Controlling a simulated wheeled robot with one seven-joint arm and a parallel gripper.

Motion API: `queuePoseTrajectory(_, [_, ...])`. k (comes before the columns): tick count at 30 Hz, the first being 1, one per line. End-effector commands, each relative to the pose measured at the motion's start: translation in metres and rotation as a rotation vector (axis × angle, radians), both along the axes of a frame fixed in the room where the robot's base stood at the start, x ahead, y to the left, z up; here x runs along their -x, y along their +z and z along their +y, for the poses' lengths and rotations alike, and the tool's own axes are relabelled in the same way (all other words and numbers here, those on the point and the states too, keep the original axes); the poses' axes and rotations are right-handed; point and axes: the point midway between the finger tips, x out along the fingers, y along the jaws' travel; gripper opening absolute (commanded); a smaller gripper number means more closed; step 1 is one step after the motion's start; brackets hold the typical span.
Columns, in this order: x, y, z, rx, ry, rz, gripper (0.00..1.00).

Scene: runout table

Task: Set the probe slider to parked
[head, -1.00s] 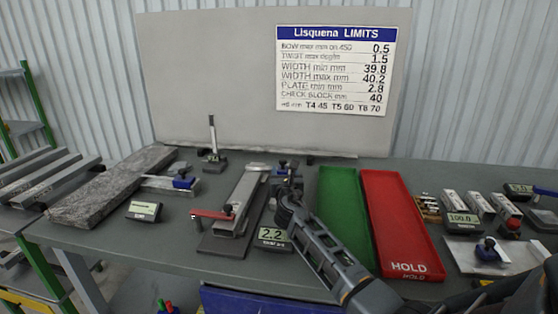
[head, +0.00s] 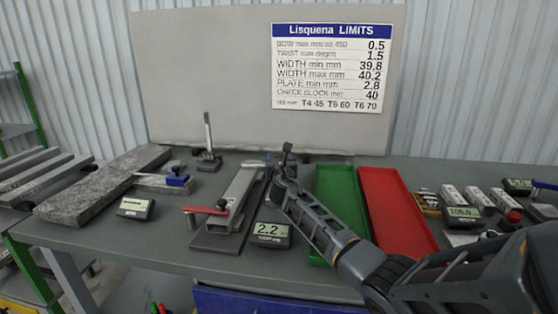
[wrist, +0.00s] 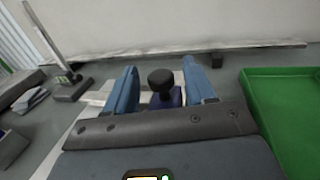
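In the wrist view, a black round knob (wrist: 161,80) stands on a small dark blue slider block (wrist: 166,97), which I take to be the probe slider. My gripper (wrist: 163,78) is open, with one blue-grey finger on each side of the knob and visible gaps to both. Whether the fingertips are level with the knob is hard to tell. In the head view my gripper (head: 285,160) is at the far end of the grey plate fixture (head: 237,195) and hides the slider. A readout (head: 270,234) showing 2.2 stands at the fixture's near right.
A green tray (head: 340,205) and a red tray (head: 395,210) lie to the right. A red-handled clamp (head: 206,210) is on the fixture's near left. An upright stand (head: 208,150) is behind left. A limits board (head: 330,68) hangs behind the table.

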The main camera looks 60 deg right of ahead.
Motion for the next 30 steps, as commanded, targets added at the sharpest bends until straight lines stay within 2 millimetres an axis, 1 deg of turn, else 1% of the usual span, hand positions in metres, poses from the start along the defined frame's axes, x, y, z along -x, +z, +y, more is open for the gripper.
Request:
queuePoseTrajectory(1, [0.000,0.000,0.000,0.000,0.000,0.000,0.49])
queuePoseTrajectory(2, [0.000,0.000,0.000,0.000,0.000,0.000,0.46])
queuePoseTrajectory(16, [0.000,0.000,0.000,0.000,0.000,0.000,0.01])
queuePoseTrajectory(26, [0.000,0.000,0.000,0.000,0.000,0.000,0.00])
queuePoseTrajectory(28, [-0.001,-0.001,-0.004,0.001,0.000,0.000,0.00])
queuePoseTrajectory(30, [-0.005,-0.002,-0.011,0.003,0.000,0.000,0.00])
